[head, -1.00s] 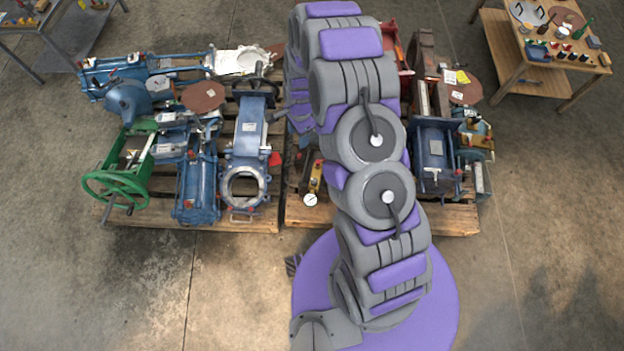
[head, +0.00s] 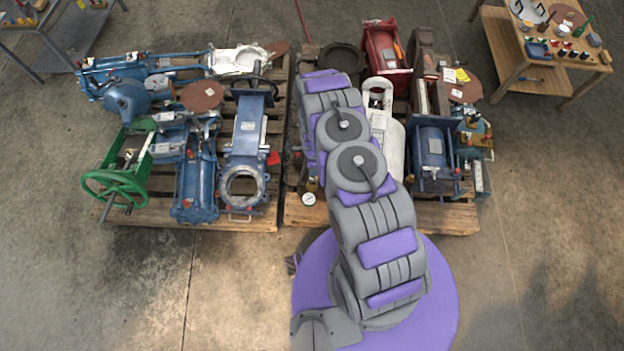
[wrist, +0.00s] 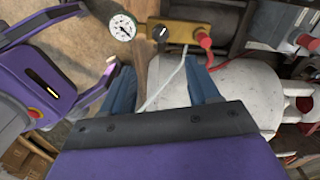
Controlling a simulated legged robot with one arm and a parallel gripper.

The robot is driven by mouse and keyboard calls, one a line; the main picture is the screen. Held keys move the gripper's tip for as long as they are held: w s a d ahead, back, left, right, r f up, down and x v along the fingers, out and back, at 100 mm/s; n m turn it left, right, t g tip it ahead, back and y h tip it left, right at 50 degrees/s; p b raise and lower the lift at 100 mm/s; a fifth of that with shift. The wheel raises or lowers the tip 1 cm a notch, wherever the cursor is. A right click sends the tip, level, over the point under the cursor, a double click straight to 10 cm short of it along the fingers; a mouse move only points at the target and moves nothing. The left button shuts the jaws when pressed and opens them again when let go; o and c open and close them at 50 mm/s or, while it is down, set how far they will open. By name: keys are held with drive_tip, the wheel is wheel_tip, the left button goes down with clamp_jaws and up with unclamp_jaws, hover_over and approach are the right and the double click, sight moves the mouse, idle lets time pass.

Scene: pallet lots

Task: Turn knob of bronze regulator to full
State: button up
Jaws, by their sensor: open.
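The bronze regulator (wrist: 188,32) is at the top of the wrist view, a brass-coloured block. It has a round white dial gauge (wrist: 122,27) at its left, a black knob (wrist: 160,33) with a white mark, and a red knob (wrist: 204,40) at its right. My gripper (wrist: 160,76) is open and empty, its blue fingers spread below the regulator and apart from it in the picture. In the head view, the regulator (head: 312,185) is mostly hidden by my arm; its gauge (head: 309,199) shows at the right pallet's front. My gripper is hidden there.
A white cylinder (head: 389,145) lies beside my arm; it also fills the right of the wrist view (wrist: 235,88). A thin pale hose (wrist: 163,84) runs between my fingers. Blue machinery (head: 434,155) stands right. The left pallet (head: 240,222) is crowded with valves. The front floor is clear.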

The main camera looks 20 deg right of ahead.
sight(313, 179)
wheel_tip(313, 179, down, 13)
drive_tip(key=b, duration=0.3)
drive_tip(key=shift+d+f, duration=0.2)
drive_tip(key=shift+f, duration=0.35)
drive_tip(key=shift+a, duration=0.35)
drive_tip(key=shift+c, duration=0.3)
drive_tip(key=shift+d, duration=0.25)
drive_tip(key=c, duration=0.6)
drive_tip(key=shift+a, duration=0.1)
drive_tip(key=c, duration=0.4)
drive_tip(key=shift+o, duration=0.2)
drive_tip(key=shift+w, duration=0.1)
